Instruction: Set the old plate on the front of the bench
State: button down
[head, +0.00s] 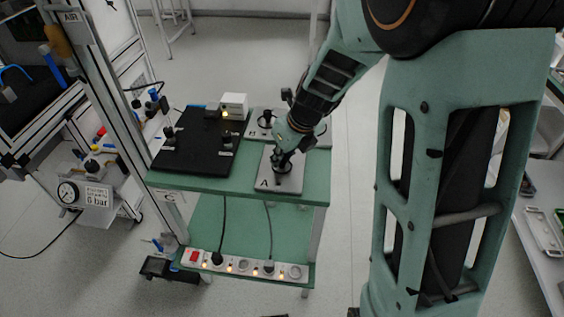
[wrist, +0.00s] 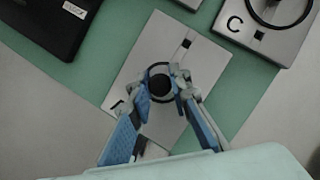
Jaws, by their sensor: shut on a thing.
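The grey plate marked A (head: 290,184) lies over the front part of the green bench top (head: 215,186), near its front edge and right of the black fixture. In the head view it looks flat on the bench, but I cannot tell whether it touches. My gripper (head: 281,161) is above this plate, pointing down. In the wrist view my gripper (wrist: 162,92) has its blue-padded fingers around the dark round knob (wrist: 160,84) in the plate's middle. The fingers hide part of the plate (wrist: 144,58). Whether this is the old plate I cannot read.
A black fixture (head: 190,155) fills the bench's left side, with a white box (head: 234,103) behind. Other grey plates (head: 259,117) lie at the back; one marked C (wrist: 268,38) shows in the wrist view. A power strip (head: 243,266) is on the lower shelf.

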jog(key=shift+r, duration=0.15)
jog(key=c, duration=1.8)
grip_release()
jog(key=shift+f, duration=0.25)
jog(key=shift+r, duration=0.35)
jog(key=p+v, duration=0.4)
jog(key=v, duration=0.7)
jog(key=shift+s+d+r, duration=0.2)
jog(key=shift+s+r, duration=0.05)
